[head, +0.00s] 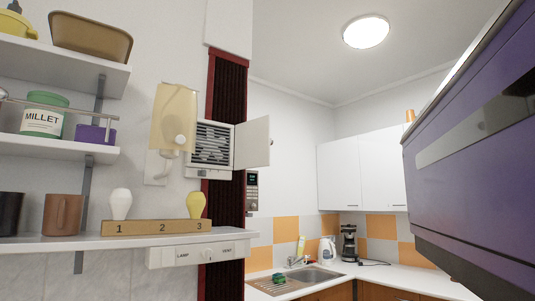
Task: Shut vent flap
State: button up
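The vent (209,145) is a white wall box with a grey louvred grille, in the middle left of the head view. Its white flap (252,143) stands open, swung out to the right of the grille, so the slats are exposed. The flap appears hinged along the box's right side. My gripper is not in view, so its position relative to the flap cannot be told.
Below are a shelf (60,243) with numbered holders and a white panel marked LAMP and VENT (205,254). Shelves fill the left. A large purple unit (480,170) juts in at right. A sink counter lies behind.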

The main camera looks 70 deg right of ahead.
aim_at(253, 142)
jog(key=k+l, duration=0.1)
jog(key=l, duration=0.4)
jog(key=k+l+u, duration=0.1)
jog(key=l, duration=0.4)
jog(key=k+l, duration=0.1)
jog(key=l, duration=0.4)
jog(key=k+l, duration=0.15)
jog(key=l, duration=0.35)
jog(key=k+l+u, duration=0.1)
jog(key=l, duration=0.4)
jog(key=k+l, duration=0.15)
jog(key=l, duration=0.35)
jog(key=k+l+u, duration=0.1)
jog(key=l, duration=0.4)
jog(key=k+l, duration=0.2)
jog(key=l, duration=0.3)
